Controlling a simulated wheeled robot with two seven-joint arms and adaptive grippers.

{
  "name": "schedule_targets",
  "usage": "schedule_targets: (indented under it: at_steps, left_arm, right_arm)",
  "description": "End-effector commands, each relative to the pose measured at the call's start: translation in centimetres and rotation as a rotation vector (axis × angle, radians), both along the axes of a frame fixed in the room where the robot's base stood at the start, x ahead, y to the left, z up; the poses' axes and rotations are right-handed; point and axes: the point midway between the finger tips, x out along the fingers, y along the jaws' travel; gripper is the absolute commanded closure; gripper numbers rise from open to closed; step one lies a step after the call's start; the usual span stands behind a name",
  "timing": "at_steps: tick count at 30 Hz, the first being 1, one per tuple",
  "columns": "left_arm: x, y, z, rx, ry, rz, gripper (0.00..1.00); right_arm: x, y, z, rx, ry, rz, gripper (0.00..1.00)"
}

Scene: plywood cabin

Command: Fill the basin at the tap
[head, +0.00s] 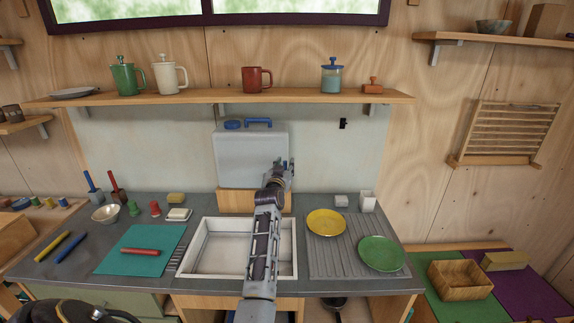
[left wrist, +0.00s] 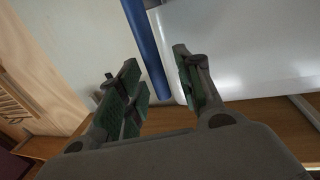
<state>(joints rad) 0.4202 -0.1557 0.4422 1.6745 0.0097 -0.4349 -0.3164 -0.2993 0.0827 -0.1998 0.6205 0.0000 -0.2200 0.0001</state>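The white rectangular basin (head: 212,252) sits in the counter, and the part I can see is empty, with no water visible. A pale grey tank (head: 245,155) with a blue cap and handle stands behind it on a wooden block. My left gripper (head: 283,165) is at the tank's right side, and my forearm crosses over the basin. In the left wrist view my left gripper (left wrist: 158,88) is open, with a blue bar (left wrist: 148,45), perhaps the tap's lever, showing in the gap between its fingers. The tap itself is hidden by my arm. My right gripper is not in view.
A ribbed drainboard (head: 333,262) right of the basin holds a yellow plate (head: 326,222) and a green plate (head: 381,253). A teal mat (head: 130,262) with a red rolling-pin-like object lies left. A wooden shelf (head: 210,97) with mugs runs above the tank.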

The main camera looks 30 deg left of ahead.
Motion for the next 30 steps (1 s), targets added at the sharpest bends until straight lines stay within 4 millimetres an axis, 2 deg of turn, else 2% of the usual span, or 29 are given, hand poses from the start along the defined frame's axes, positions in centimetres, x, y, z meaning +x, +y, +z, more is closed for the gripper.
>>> schedule_targets:
  at_steps: [14,23,30]
  left_arm:
    - [-0.09,0.03,0.05,-0.001,-0.001,0.001,0.65]
    - [-0.08,0.04,0.04,0.0,0.0,0.001,1.0]
    - [-0.08,0.04,0.03,0.0,0.0,0.001,1.0]
  right_arm:
    - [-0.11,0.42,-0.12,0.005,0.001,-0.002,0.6]
    - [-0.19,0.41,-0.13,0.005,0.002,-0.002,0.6]
    - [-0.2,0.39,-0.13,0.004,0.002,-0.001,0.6]
